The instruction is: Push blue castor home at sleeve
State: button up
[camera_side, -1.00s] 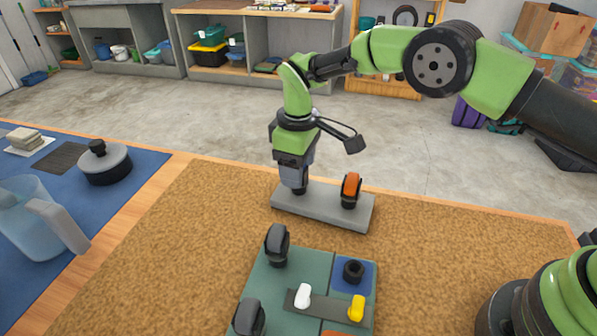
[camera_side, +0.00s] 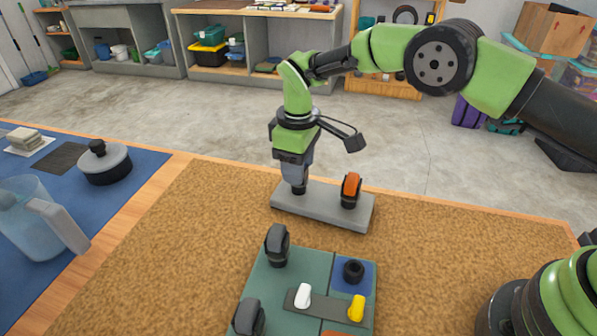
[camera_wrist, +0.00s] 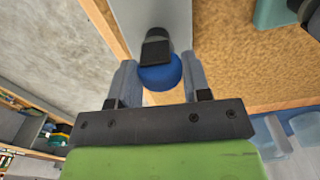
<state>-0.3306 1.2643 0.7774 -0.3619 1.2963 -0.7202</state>
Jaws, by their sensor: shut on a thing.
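My gripper (camera_side: 298,180) points down over the left end of a grey block (camera_side: 328,210). In the wrist view, my gripper (camera_wrist: 159,78) is shut on the blue castor (camera_wrist: 162,76), with one grey finger on each side. A black part (camera_wrist: 155,48) meets the blue castor at the grey block; I cannot tell whether it is the sleeve or part of the castor. A short dark piece (camera_side: 299,190) shows below the fingers in the side view, at the block's top. How deep the castor sits is hidden.
An orange castor (camera_side: 351,187) stands upright at the block's right end, close to my gripper. A green tray (camera_side: 268,283) in front holds dark castors (camera_side: 277,245), a black ring (camera_side: 353,271), and white (camera_side: 304,295) and yellow (camera_side: 357,308) pieces.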

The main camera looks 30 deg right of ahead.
jog(key=shift+r, duration=0.3)
jog(key=shift+r, duration=2.8)
jog(key=shift+r, duration=1.25)
jog(key=shift+s, duration=0.1)
jog(key=shift+s+a+n, duration=0.8)
jog(key=shift+s+a, duration=0.15)
jog(key=shift+s, duration=8.95)
jog(key=shift+w+f, duration=0.1)
jog(key=shift+f, duration=2.65)
jog(key=shift+f, duration=0.4)
